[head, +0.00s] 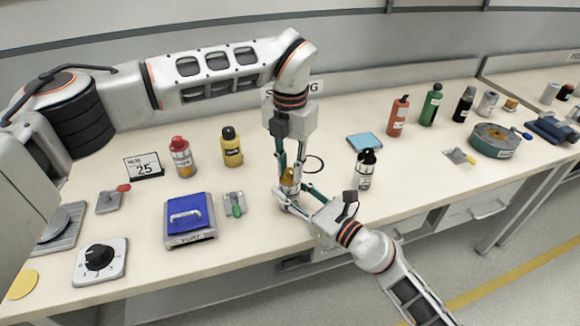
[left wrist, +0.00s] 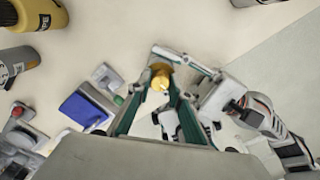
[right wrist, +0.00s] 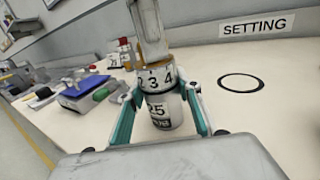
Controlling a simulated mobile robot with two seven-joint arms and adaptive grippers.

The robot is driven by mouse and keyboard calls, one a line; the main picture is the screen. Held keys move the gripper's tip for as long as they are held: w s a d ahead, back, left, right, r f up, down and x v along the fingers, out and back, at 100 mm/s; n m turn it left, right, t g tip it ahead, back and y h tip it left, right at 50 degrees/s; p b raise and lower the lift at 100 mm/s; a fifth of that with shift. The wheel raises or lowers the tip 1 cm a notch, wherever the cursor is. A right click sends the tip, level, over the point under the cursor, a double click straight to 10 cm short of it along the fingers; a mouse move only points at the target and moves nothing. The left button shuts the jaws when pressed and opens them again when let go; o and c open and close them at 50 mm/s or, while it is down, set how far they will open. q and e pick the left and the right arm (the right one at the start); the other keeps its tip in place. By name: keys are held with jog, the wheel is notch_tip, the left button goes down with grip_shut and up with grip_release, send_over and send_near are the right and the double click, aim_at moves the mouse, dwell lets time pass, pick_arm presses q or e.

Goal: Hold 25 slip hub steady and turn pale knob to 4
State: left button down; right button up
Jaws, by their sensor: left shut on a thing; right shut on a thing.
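The slip hub (right wrist: 160,112) is a small pale cylinder marked 25, upright on the bench. Above it is a pale numbered collar (right wrist: 154,78) showing 2, 3 and 4, with 3 near the middle. A gold-coloured top (head: 289,175) sits over the collar; it also shows in the left wrist view (left wrist: 160,76). My left gripper (head: 290,168) comes from above and is shut on this top, the knob. My right gripper (right wrist: 160,108) is shut around the hub from the front right. The fingers hide part of both, and I cannot make out a pointer mark.
A SETTING sign (right wrist: 254,25) and a black ring outline (right wrist: 241,82) lie behind the hub. A white-black bottle (head: 365,170) stands to the right, a green-handled lever (head: 235,206) and a blue box (head: 186,215) to the left. A card (head: 144,166) reads 25.

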aim_at(290, 170)
pick_arm(q)
jog(key=n, duration=0.5)
jog(key=shift+n, duration=0.3)
jog(key=n, duration=0.4)
jog(key=shift+n, duration=0.4)
jog(key=c, duration=1.8)
grip_release()
notch_tip(290, 170, up, 12)
jog(key=shift+r, duration=0.1)
